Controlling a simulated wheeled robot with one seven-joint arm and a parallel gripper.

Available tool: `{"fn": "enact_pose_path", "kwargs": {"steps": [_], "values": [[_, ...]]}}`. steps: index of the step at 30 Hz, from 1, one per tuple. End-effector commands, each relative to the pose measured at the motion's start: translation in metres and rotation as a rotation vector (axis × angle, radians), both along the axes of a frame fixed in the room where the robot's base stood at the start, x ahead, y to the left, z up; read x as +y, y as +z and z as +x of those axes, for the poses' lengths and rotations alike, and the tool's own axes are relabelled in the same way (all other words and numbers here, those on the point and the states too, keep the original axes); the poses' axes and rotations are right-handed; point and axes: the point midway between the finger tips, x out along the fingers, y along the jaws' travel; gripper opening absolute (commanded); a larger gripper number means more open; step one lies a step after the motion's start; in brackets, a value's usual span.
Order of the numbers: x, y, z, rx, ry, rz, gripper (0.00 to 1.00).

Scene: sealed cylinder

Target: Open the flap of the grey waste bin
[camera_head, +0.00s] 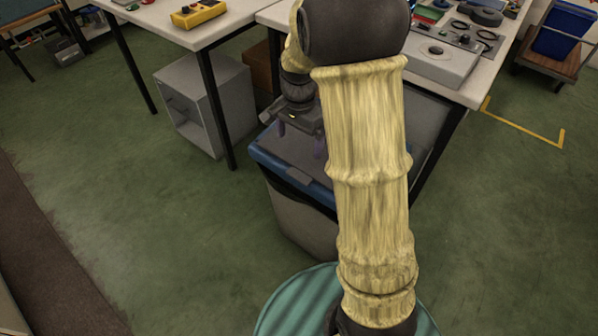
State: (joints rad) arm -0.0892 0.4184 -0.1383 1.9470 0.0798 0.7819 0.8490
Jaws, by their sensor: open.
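The grey waste bin (303,218) stands on the floor below the middle of the view, with a blue rim around its top. Its flap (300,164) is a dark grey panel inside the rim. It looks closed, but my arm hides its right part. My gripper (300,141) points down over the bin's top, near its back left. Its two purplish fingers are apart with nothing seen between them. I cannot tell whether the fingertips touch the flap.
A table (440,92) with equipment stands behind the bin, its dark legs close by. Another table (215,25) holds a yellow device (198,13), with a grey cabinet (207,103) beneath. A trolley (552,62) carries a blue crate. The green floor at left is clear.

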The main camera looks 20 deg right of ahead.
Motion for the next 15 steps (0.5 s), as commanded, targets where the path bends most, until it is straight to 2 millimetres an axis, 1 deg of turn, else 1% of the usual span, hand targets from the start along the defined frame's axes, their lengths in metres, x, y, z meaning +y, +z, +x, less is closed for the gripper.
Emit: {"fn": "enact_pose_path", "kwargs": {"steps": [1,15], "values": [[0.000,-0.013,0.000,0.003,0.000,0.000,0.95],[0.000,-0.096,-0.001,0.004,0.000,0.000,0.95]]}}
